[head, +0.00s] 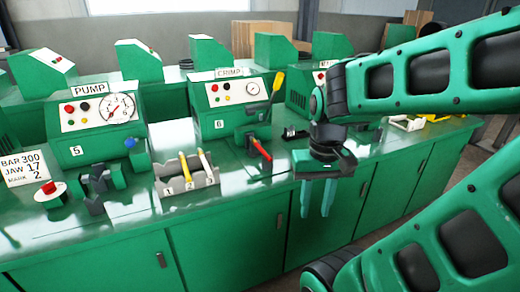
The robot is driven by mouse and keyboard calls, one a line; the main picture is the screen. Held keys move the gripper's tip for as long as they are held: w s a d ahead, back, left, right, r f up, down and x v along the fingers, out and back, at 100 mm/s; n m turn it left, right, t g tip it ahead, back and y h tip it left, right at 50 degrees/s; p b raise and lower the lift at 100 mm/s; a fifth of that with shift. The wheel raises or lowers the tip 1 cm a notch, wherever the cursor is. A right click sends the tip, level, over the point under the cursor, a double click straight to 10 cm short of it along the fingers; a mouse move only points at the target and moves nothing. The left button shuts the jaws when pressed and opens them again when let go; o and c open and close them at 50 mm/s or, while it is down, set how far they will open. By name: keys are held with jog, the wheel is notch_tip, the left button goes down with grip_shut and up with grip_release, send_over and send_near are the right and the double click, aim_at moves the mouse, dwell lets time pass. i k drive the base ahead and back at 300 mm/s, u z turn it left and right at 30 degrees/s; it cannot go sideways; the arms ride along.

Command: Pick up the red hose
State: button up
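A short red hose-like piece (261,149) with dark ends lies tilted on the green bench top, just below the front of the machine marked CRIMP. I take this for the red hose; it is small in the view. My gripper (317,200) is to the right of it and nearer to me, in front of the bench's front edge. Its two teal fingers point down, apart, with nothing between them. The gripper is not touching the red piece.
A grey rack (188,180) numbered 1 to 3 holds yellow and whitish sticks, left of the red piece. The CRIMP machine (233,105) and PUMP machine (93,127) stand behind. A white sign (22,168) and a red-knobbed round part (50,194) are at left.

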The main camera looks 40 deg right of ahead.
aim_at(252, 140)
jog(key=i, duration=0.95)
jog(key=u, duration=0.05)
